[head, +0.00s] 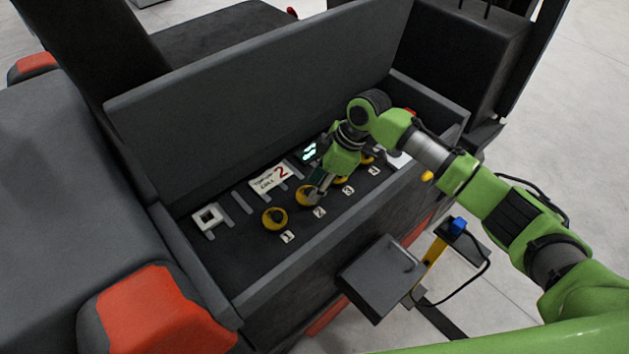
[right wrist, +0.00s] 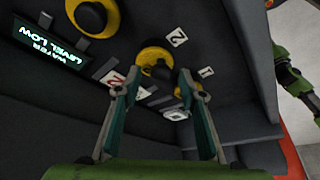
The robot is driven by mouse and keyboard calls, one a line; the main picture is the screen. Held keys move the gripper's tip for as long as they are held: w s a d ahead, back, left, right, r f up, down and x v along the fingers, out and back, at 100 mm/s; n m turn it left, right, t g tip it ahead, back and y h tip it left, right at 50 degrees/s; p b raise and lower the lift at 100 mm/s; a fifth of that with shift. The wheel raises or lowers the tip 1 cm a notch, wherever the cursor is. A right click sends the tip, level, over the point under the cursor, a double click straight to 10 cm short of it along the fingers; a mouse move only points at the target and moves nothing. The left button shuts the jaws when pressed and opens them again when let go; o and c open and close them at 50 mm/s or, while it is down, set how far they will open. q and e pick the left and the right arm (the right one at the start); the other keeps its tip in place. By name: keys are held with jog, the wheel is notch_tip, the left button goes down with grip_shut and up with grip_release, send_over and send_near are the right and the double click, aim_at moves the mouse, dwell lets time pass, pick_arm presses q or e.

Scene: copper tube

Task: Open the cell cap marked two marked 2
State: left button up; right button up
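The cell cap marked 2 (head: 303,194) is a yellow round cap in the dark open compartment, with a white label 2 (head: 319,212) in front of it. My right gripper (head: 316,198) is at this cap and partly hides it. In the right wrist view, the two fingers of my right gripper (right wrist: 158,78) are apart, and the yellow cap 2 (right wrist: 156,56) with its dark centre shows between and just beyond the fingertips. I cannot tell whether they touch it. Label 2 (right wrist: 177,37) is beside the cap. My left gripper is not in view.
Cap 1 (head: 274,218) is left of cap 2; caps 3 and 4 are partly behind my right arm. A sign reading cell 2 (head: 270,179) and a lit water level display (head: 309,151) lie behind. A raised lid (head: 240,90) and front wall bound the compartment.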

jog(key=shift+s+a+f, duration=0.1)
jog(key=shift+a+f, duration=0.05)
jog(key=shift+f, duration=0.2)
jog(key=shift+c, duration=0.3)
grip_shut()
jog(key=shift+w+a, duration=0.1)
jog(key=shift+w, duration=0.1)
jog(key=shift+w+a+r+g+h, duration=0.2)
jog(key=shift+w+r+g+h, duration=0.1)
jog(key=shift+g+h, duration=0.15)
jog(key=shift+w+a+r+g+h+b, duration=0.15)
jog(key=shift+w+a+g+h+b, duration=0.15)
jog(key=shift+g+b, duration=0.45)
jog(key=shift+w+r+m+h+b, duration=0.1)
jog(key=shift+w+m+h+b, duration=0.15)
jog(key=shift+b, duration=0.55)
jog(key=b, duration=0.2)
jog(key=g+h+b, duration=0.1)
jog(key=b, duration=0.2)
jog(key=shift+w+a+r+g, duration=0.2)
jog(key=shift+w+a+g, duration=0.1)
jog(key=shift+w, duration=0.1)
jog(key=shift+s+r+b, duration=0.1)
jog(key=shift+r+b, duration=0.05)
jog(key=shift+b, duration=0.7)
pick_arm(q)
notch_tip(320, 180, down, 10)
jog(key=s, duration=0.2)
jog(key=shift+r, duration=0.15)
